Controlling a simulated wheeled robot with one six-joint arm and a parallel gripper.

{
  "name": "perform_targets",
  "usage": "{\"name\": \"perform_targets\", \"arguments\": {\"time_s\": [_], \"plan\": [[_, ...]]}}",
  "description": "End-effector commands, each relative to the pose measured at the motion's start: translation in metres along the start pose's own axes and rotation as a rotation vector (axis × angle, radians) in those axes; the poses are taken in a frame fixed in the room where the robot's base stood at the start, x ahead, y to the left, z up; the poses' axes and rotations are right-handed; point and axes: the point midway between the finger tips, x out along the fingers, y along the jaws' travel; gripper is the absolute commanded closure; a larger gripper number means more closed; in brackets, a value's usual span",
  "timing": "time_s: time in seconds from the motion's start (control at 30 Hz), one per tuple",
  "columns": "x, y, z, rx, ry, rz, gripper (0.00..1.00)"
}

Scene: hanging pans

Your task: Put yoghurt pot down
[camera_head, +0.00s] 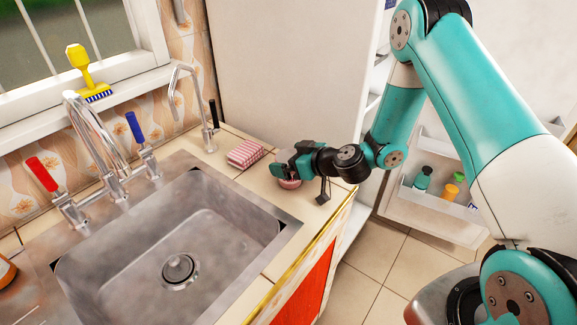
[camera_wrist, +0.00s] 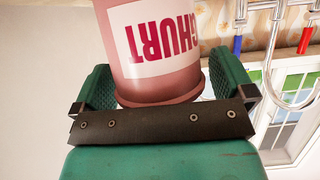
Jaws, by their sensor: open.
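The yoghurt pot (camera_wrist: 155,45) is pink with a white label reading "GHURT" in dark pink letters. In the wrist view it is between the two green fingers of my gripper (camera_wrist: 160,75), which are open around it with narrow gaps at its sides. In the head view my gripper (camera_head: 282,169) is low over the tiled counter to the right of the sink. A small pink part of the pot (camera_head: 290,184) shows under it, at counter height. My gripper hides most of the pot there, and I cannot clearly see its contact with the counter.
A red-and-white striped sponge or cloth (camera_head: 245,153) lies just left of my gripper. The metal sink (camera_head: 165,250) and its taps (camera_head: 100,150) are further left. The counter's front edge (camera_head: 320,240) is close. An open fridge door (camera_head: 435,210) holds bottles on the right.

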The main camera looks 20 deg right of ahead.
Motion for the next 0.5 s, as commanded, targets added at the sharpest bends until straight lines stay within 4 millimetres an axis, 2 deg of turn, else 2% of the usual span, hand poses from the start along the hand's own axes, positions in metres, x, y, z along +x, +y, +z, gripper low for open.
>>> {"name": "perform_targets", "arguments": {"time_s": [0.1,0.3,0.37,0.5], "plan": [[-0.0001,0.0001,0.0006,0.000,0.000,0.000,0.00],[-0.0003,0.0000,0.0005,0.000,0.000,0.000,0.46],[-0.0003,0.0001,0.0000,0.000,0.001,0.000,0.55],[-0.0004,0.0001,-0.0001,0.000,0.001,0.000,0.55]]}}
